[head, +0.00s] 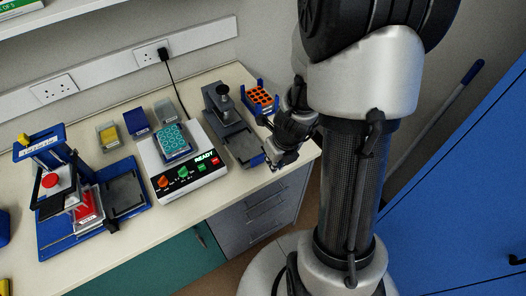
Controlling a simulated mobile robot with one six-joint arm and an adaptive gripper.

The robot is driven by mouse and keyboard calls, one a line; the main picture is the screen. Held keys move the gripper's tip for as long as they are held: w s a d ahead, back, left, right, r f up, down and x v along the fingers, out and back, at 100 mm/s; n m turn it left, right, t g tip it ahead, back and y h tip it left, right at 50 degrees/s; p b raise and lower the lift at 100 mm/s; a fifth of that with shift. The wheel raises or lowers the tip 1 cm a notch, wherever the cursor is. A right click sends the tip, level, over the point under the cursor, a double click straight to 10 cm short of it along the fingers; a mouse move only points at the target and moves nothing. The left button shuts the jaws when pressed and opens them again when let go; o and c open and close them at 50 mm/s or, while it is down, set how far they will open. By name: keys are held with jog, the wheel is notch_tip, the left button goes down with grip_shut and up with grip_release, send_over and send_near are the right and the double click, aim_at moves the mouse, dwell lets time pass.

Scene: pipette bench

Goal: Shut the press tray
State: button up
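A dark grey press (222,103) with a black knob on top stands on the bench, right of the white machine. Its flat grey tray (243,148) extends out from the press toward the bench's front edge, with a blue strip at its front end. My gripper (275,166) is just right of the tray's front end, close to the front edge of the bench. Whether it touches the tray cannot be told. The fingers are small and dark here, so their opening is unclear.
An orange tube rack (261,97) in a blue holder stands behind my gripper. A white machine (183,163) with a teal rack and coloured knobs is to the left. A blue stand with a red button (50,181) is at far left. Grey drawers (258,210) are below.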

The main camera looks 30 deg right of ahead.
jog(key=b+x, duration=0.7)
jog(key=x, duration=0.2)
jog(key=shift+w+f, duration=0.1)
jog(key=shift+f, duration=0.2)
grip_shut()
jog(key=w+p, duration=0.2)
jog(key=w, duration=0.1)
jog(key=shift+w+a+r, duration=0.1)
jog(key=shift+r, duration=0.2)
jog(key=shift+w+f, duration=0.1)
jog(key=shift+w, duration=0.3)
jog(key=shift+w+p, duration=0.1)
jog(key=shift+p, duration=0.25)
